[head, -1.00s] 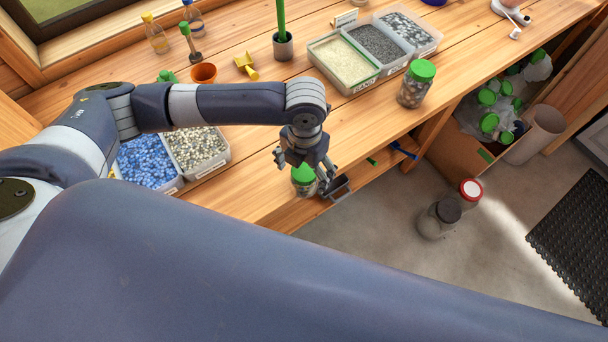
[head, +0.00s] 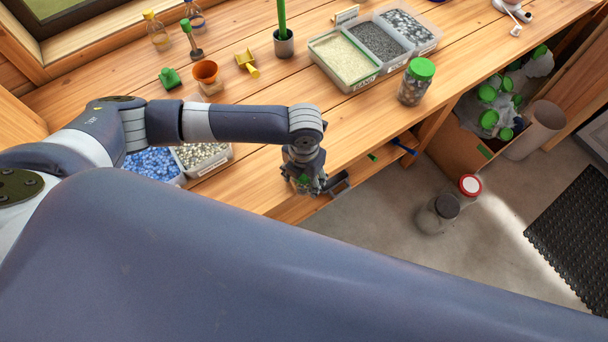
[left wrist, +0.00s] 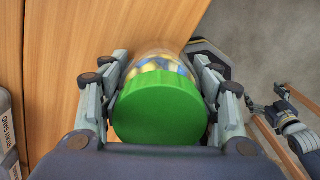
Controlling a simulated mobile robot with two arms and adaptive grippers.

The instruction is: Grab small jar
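The small jar (left wrist: 160,102) has a green lid, and blue and yellow pieces show through its clear side. It stands near the front edge of the wooden bench. My left gripper (head: 303,188) is lowered over it and hides most of it in the head view. In the left wrist view the fingers of my left gripper (left wrist: 161,78) stand on either side of the jar, close to it. They look open; firm contact does not show. Dark jointed parts at the right edge of the left wrist view look like my right gripper (left wrist: 285,112), too small to read.
A bigger green-lidded jar (head: 416,82) stands farther right on the bench. Bins of sand (head: 343,60) and gravel stand behind. Bins of blue (head: 152,165) and pale pebbles lie left, below my arm. Two jars (head: 446,206) stand on the floor beyond the bench edge.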

